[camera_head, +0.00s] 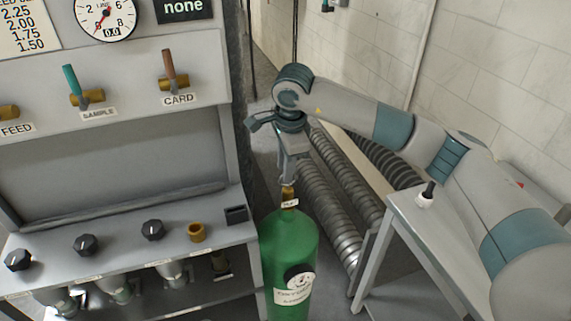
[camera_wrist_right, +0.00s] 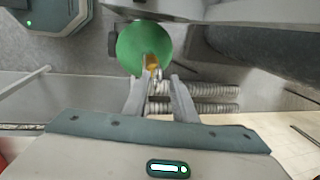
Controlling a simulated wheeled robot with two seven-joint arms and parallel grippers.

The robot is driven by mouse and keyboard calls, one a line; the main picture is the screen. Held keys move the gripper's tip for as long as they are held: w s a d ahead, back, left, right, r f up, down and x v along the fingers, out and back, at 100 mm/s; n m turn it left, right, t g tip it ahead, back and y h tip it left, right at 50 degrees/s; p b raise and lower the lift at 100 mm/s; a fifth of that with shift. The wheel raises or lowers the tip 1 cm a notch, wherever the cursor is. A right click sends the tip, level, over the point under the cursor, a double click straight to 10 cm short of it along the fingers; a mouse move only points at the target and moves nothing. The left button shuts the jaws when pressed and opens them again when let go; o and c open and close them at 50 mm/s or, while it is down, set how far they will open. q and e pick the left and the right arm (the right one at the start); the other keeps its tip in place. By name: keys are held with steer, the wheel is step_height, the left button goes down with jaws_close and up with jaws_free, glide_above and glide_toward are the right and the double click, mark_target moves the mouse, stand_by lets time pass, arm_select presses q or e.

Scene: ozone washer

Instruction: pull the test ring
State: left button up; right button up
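A green cylinder (camera_head: 289,245) stands upright in the middle of the head view. It carries a brass valve (camera_head: 289,194) with a small white tag just below its top. My right gripper (camera_head: 287,182) points down right above this valve. In the right wrist view the two fingers of my right gripper (camera_wrist_right: 158,80) are apart, on either side of a small shiny metal piece in front of the brass valve (camera_wrist_right: 151,62). That piece may be the test ring, but it is too small to tell. I see no contact with the fingers. My left gripper is not in view.
The grey washer panel (camera_head: 110,150) with valve levers and black knobs stands left of the cylinder. Ribbed hoses (camera_head: 340,185) run behind it.

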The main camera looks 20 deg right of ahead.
jaws_close()
stand_by(1.4)
